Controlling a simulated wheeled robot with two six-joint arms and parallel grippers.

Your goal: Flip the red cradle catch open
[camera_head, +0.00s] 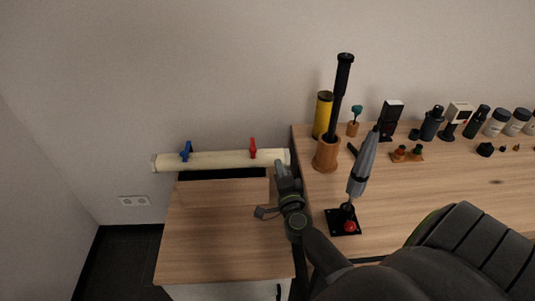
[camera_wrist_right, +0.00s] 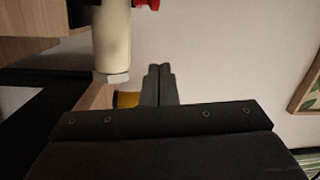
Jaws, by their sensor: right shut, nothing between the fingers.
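The red cradle catch (camera_head: 252,148) sticks up on the long cream tube (camera_head: 218,160), toward its right end. Part of the red catch (camera_wrist_right: 147,3) also shows at the top edge of the wrist view, on the tube (camera_wrist_right: 112,42). A blue catch (camera_head: 186,151) stands near the tube's left end. My right gripper (camera_head: 281,166) is just below the tube's right end in the head view, to the right of the red catch and apart from it. Its fingers (camera_wrist_right: 160,72) are shut and empty, beside the tube's end. My left gripper is not in view.
The tube lies at the back of a wooden cabinet top (camera_head: 215,235), whose front is clear. The wooden table (camera_head: 450,190) on the right holds a brown cup (camera_head: 326,155), a yellow cylinder (camera_head: 322,115), a grey pointed tool (camera_head: 364,165) on a black base, and several bottles.

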